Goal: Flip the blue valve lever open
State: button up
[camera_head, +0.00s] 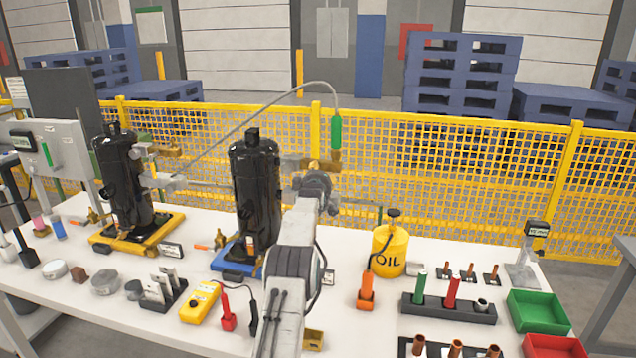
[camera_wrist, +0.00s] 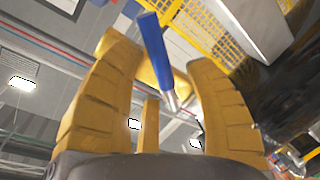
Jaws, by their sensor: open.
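The blue valve lever (camera_wrist: 156,48) shows in the wrist view as a blue grip on a bright metal shank, slanting from upper left to lower right. My gripper (camera_wrist: 162,54) is open, with one ochre finger on each side of the lever. The lever appears in the gap between the fingers; I see no clear contact, and its depth is hard to tell. In the head view, my arm reaches up beside the middle black compressor (camera_head: 257,190), and I cannot make out the blue lever there. Brass-coloured parts (camera_head: 318,165) show just beyond my wrist.
A hose with a green handle (camera_head: 336,133) hangs just right of my wrist. A yellow oil can (camera_head: 389,250) stands to the right. A second black compressor (camera_head: 122,180) stands at left. Tools and bins crowd the white table (camera_head: 80,292); a yellow mesh fence (camera_head: 465,180) runs behind.

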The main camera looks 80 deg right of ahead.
jog(key=shift+a+r, duration=0.1)
jog(key=v, duration=1.1)
jog(key=shift+a, duration=0.3)
jog(key=shift+s, duration=0.1)
jog(key=shift+c, duration=0.4)
